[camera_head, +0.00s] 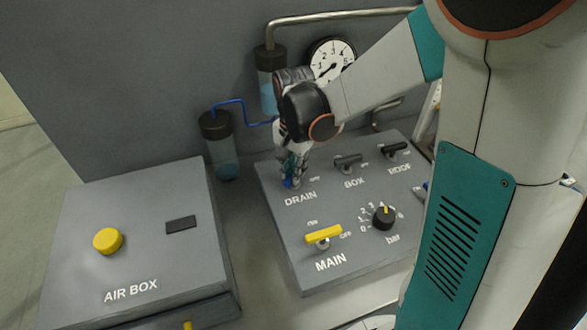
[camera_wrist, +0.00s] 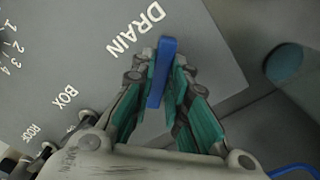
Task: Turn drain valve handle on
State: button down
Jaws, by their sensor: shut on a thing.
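The blue drain valve handle (camera_head: 289,183) is on the sloped control panel (camera_head: 345,268), just above the DRAIN label in the head view. It is mostly hidden there by my gripper (camera_head: 293,168), which reaches down onto it from above. In the wrist view the handle (camera_wrist: 168,48) is a narrow blue bar between the teal finger pads of my gripper (camera_wrist: 165,75). The gripper is shut on it. The bar runs nearly upright in that picture, at an angle to the DRAIN lettering.
Dark BOX (camera_head: 348,161) and ROOF (camera_head: 396,149) handles stand right of the drain handle. The yellow MAIN handle (camera_head: 323,234) and a black bar knob (camera_head: 384,217) sit nearer the front. The air box (camera_head: 150,235) is at left. Bottles, pipes and a gauge (camera_head: 332,61) are behind.

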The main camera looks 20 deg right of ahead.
jog(key=n, duration=0.5)
jog(key=shift+d+n, duration=0.1)
jog(key=shift+n, duration=0.2)
jog(key=n, duration=0.4)
jog(key=shift+n, duration=0.3)
jog(key=c, duration=1.6)
grip_release()
jog(key=shift+o, duration=0.2)
notch_tip(320, 180, up, 12)
jog(key=shift+s, duration=0.1)
